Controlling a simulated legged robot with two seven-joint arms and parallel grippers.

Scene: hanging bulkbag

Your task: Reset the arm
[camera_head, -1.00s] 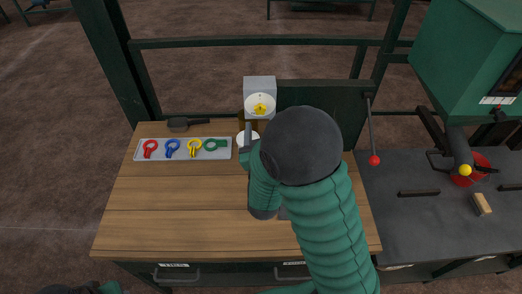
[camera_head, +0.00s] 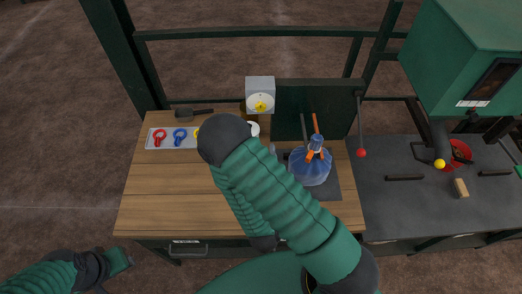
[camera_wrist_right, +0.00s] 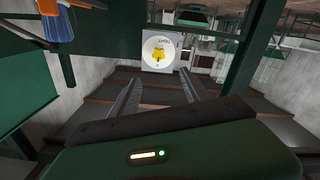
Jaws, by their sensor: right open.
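My right arm (camera_head: 285,200) crosses the middle of the wooden workbench (camera_head: 160,205) in the head view and hides its own gripper there. In the right wrist view the right gripper (camera_wrist_right: 158,88) is open, with its two fingers apart and nothing between them. Beyond the fingers is a white dial box with a yellow mark (camera_wrist_right: 157,52), also in the head view (camera_head: 260,96). My left gripper (camera_head: 120,262) is at the lower left of the head view, off the bench; its finger opening is unclear.
A blue bag (camera_head: 312,170) with orange straps stands on the right of the bench. A tray (camera_head: 152,144) of coloured clips lies at the back left, partly hidden by my arm. A dark scoop (camera_head: 185,113) lies behind it.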

